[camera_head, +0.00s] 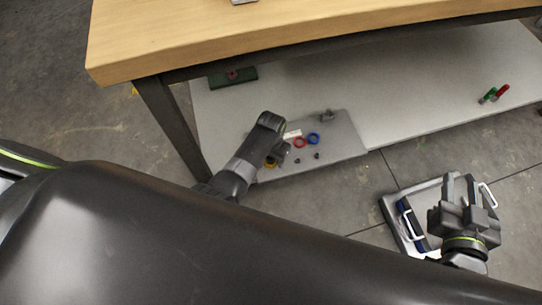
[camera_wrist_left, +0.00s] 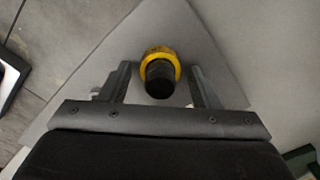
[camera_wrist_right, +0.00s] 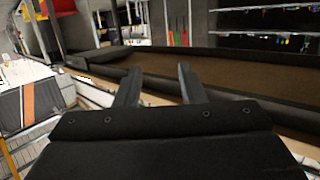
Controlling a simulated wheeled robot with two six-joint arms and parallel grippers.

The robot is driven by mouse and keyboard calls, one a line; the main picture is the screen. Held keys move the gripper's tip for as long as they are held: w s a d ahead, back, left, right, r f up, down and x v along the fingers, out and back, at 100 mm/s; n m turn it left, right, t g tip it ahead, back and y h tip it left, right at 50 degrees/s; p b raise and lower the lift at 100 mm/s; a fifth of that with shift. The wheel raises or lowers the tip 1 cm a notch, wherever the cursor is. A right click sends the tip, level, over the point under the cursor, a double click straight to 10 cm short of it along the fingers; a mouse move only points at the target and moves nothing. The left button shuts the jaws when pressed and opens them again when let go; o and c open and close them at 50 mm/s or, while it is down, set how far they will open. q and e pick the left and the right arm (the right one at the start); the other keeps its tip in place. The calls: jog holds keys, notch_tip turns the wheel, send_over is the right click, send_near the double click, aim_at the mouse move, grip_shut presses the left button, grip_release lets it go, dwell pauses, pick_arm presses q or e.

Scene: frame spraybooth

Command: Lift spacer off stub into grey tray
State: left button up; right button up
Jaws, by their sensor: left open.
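A yellow ring, apparently the spacer (camera_wrist_left: 165,52), surrounds a black stub (camera_wrist_left: 159,82) in the left wrist view. My left gripper (camera_wrist_left: 161,72) is open, with a finger on each side of the stub and ring and gaps visible. In the head view, only a bit of the yellow ring (camera_head: 270,165) shows beside my left gripper (camera_head: 275,155). A light grey tray (camera_head: 394,217) with white handles stands on the floor at the right, holding a dark blue item. My right gripper (camera_head: 463,190) is above it, open and empty; it also shows in the right wrist view (camera_wrist_right: 158,80).
A red ring (camera_head: 299,142), a blue ring (camera_head: 313,138) and small dark pegs lie on the grey plate (camera_head: 345,145) on the low shelf. The wooden tabletop (camera_head: 300,25) overhangs the shelf. A dark table leg (camera_head: 172,125) stands left of my left arm.

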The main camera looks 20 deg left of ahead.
pick_arm(q)
jog(key=c, duration=1.1)
jog(key=shift+o, duration=0.2)
